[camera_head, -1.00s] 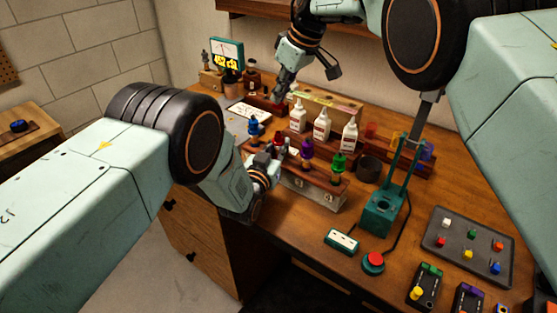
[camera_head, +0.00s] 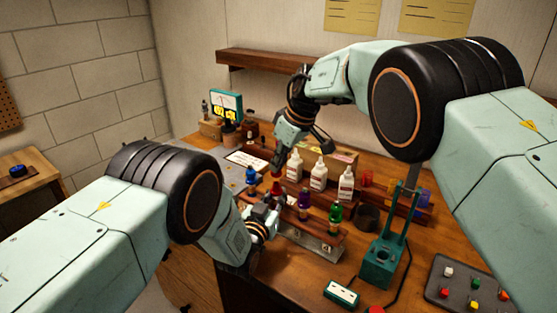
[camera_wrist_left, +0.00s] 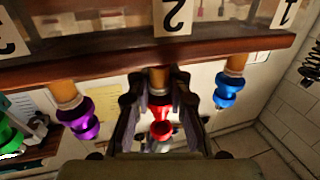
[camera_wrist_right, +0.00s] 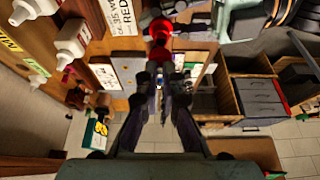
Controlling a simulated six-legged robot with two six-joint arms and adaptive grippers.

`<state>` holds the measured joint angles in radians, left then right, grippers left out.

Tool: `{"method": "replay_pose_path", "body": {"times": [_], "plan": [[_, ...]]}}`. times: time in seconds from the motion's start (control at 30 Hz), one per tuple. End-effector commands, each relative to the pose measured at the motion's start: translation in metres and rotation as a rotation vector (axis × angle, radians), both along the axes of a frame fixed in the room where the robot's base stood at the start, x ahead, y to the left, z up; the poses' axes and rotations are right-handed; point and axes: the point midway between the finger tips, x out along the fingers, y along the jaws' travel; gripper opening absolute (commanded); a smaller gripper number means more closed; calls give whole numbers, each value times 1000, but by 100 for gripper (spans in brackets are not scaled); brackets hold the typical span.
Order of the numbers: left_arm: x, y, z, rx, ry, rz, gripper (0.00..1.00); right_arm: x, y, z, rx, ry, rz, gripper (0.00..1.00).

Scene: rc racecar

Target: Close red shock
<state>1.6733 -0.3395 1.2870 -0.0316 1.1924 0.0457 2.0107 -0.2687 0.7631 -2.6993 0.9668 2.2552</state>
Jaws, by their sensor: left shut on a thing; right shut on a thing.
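The red shock (camera_head: 275,187) stands in the wooden rack (camera_wrist_left: 110,66), by the label 2 in the left wrist view. My left gripper (camera_wrist_left: 159,108) is shut around its red body (camera_wrist_left: 160,129) from the front side; the gripper shows low in the head view (camera_head: 268,212). My right gripper (camera_head: 277,167) points down from above, with its fingertips (camera_wrist_right: 162,75) closed at the red shock's upper end (camera_wrist_right: 159,30). The exact contact there is hard to make out. The blue shock (camera_head: 251,175), purple shock (camera_head: 304,202) and green shock (camera_head: 335,214) stand in the same rack.
White bottles (camera_head: 319,174) stand behind the rack. A teal press-like stand (camera_head: 378,264) and a dark cup (camera_head: 367,217) are to its right. A tray of coloured pieces (camera_head: 466,285) lies at the lower right. A small screen (camera_head: 226,103) stands at the back left.

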Motion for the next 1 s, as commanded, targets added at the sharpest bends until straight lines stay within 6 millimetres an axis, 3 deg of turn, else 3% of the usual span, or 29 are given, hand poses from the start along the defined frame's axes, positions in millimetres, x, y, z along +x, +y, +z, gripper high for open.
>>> {"method": "replay_pose_path", "body": {"times": [0.53,1.0], "plan": [[0,1,-1,1,2,1,0,-3,1,-16,-3,1,-140,0],[-1,1,-1,1,3,1,0,-2,1,-17,-3,-1,-149,0]]}}
